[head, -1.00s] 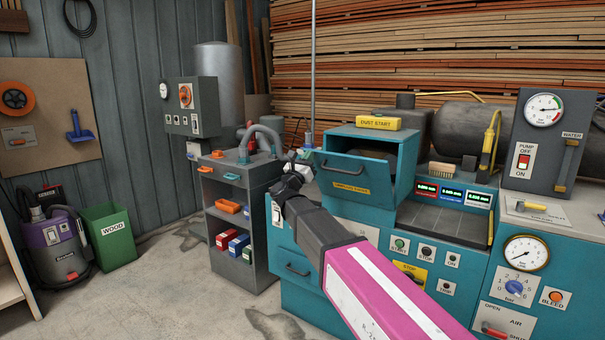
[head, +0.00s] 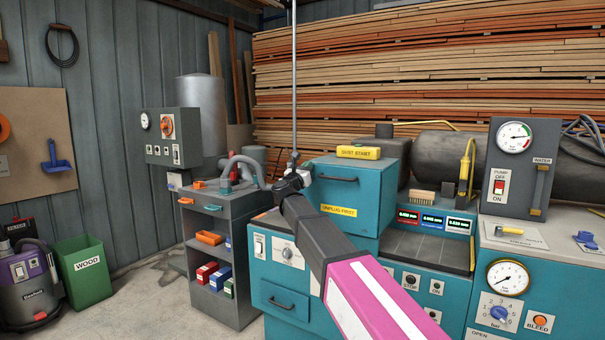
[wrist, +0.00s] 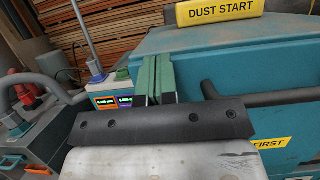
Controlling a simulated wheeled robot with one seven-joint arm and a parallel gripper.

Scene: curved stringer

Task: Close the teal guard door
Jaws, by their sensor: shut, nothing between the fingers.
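The teal guard door (head: 365,205) is the front of the teal machine housing, with a dark bar handle (head: 338,179) and a yellow UNPLUG FIRST label (head: 338,210). In the head view it looks flush with the housing, with no dark opening showing. My gripper (head: 303,166) is at the door's left edge, its fingers together and empty. In the wrist view my green fingertips (wrist: 155,72) overlap the door's left part, near the end of the handle (wrist: 275,97). I cannot tell if they touch the door.
A yellow DUST START block (head: 358,152) sits on top of the housing. A grey cart (head: 225,250) with a hose stands to the left, close to my arm. The machine's control panel with gauges (head: 507,277) is at the right. Open floor lies at the lower left.

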